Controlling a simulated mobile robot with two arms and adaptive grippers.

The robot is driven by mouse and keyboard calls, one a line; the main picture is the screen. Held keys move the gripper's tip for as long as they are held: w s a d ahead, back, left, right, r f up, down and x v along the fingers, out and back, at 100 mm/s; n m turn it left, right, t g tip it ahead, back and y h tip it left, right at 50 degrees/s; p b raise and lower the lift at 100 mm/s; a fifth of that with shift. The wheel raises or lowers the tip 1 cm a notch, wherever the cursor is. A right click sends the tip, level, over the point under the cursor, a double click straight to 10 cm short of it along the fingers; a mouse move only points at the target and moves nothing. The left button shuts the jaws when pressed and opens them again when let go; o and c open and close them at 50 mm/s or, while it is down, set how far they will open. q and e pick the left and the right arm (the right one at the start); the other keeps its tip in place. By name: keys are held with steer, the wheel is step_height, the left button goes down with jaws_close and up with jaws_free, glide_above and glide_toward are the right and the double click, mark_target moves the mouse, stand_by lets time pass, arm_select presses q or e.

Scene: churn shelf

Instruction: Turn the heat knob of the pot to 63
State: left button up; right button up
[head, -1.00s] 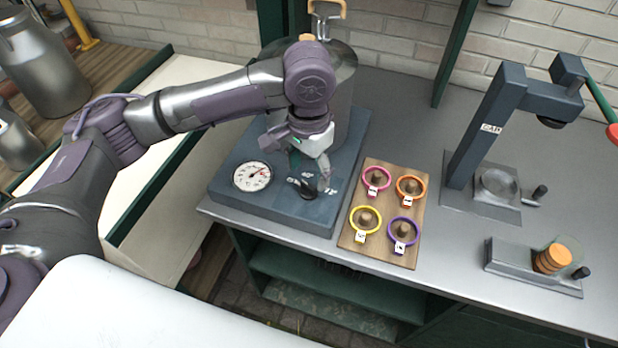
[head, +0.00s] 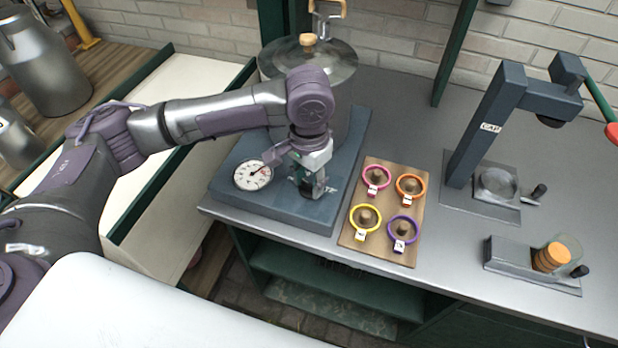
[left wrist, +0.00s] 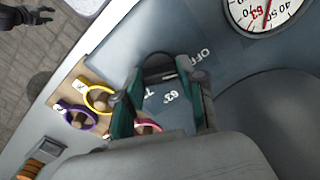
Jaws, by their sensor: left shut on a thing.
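The pot (head: 345,90) is a steel vessel with a glass lid, standing on a blue-grey base (head: 235,205). A round white dial (head: 253,175) is on the base's front left; it also shows in the left wrist view (left wrist: 262,14). My left gripper (head: 312,190) is down at the base, right of the dial. In the left wrist view its green-padded fingers (left wrist: 160,100) are around the dark heat knob (left wrist: 158,68) and shut on it. My right gripper (left wrist: 42,15) shows small in the left wrist view's corner.
A wooden board (head: 385,258) with pink, orange, yellow and purple rings stands close right of the base. A dark press (head: 485,125) and a metal tray with orange discs (head: 552,257) are farther right. The counter between the board and press is clear.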

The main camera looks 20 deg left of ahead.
mark_target(309, 183)
arm_select(q)
steer(key=shift+r+m+p, duration=0.25)
steer(key=shift+m+p, duration=0.15)
steer(key=shift+p, duration=0.3)
steer(key=m+p, duration=0.4)
steer(key=p, duration=0.2)
steer(key=shift+r, duration=0.1)
steer(key=shift+m+p, duration=1.15)
steer(key=shift+m, duration=0.05)
steer(key=shift+f+m+p, duration=0.2)
steer(key=shift+m+p, duration=0.4)
steer(key=shift+m, duration=0.2)
steer(key=shift+w, duration=0.1)
steer(key=o, duration=1.1)
steer(key=shift+f, duration=0.1)
steer(key=shift+o, duration=0.2)
step_height(309, 183, up, 12)
